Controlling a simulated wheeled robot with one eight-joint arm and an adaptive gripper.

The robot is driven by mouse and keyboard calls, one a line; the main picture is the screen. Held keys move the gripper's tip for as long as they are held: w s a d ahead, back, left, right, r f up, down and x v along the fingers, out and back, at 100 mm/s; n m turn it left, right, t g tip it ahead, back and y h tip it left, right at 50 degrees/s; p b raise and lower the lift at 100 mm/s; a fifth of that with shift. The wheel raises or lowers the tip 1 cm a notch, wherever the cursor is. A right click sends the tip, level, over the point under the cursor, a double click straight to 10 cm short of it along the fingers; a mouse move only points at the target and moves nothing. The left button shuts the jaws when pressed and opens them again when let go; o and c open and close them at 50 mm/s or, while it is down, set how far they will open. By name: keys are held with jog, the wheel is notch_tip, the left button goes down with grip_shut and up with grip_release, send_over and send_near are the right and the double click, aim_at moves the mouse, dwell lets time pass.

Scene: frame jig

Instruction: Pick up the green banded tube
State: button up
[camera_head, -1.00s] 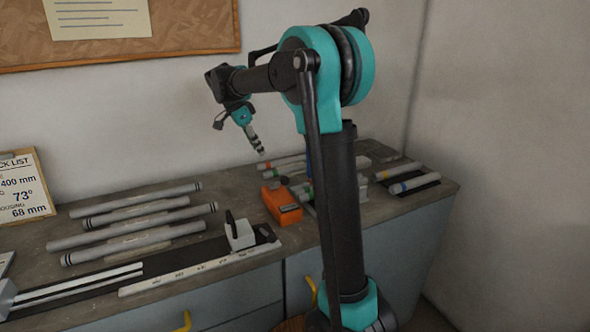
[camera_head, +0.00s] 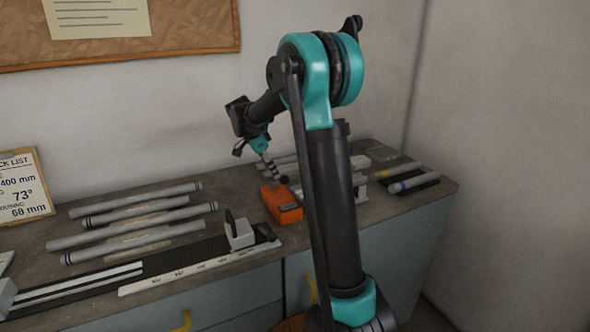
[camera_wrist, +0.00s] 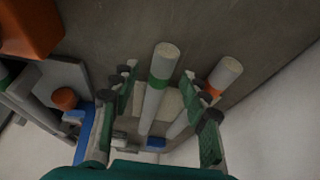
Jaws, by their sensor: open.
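In the head view my gripper (camera_head: 271,172) points down over the back of the bench, by the orange block. My arm hides much of that area, and I cannot make out the green band there.
An orange banded tube (camera_wrist: 222,76) lies close on the right in the wrist view. The orange block (camera_head: 281,203) stands in front of my gripper. A grey bracket (camera_wrist: 62,76) and a blue part (camera_wrist: 97,138) are at left. Several grey tubes (camera_head: 140,220) lie farther left.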

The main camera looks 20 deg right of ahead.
grip_shut()
jog(key=shift+r, duration=0.1)
dwell(0.4)
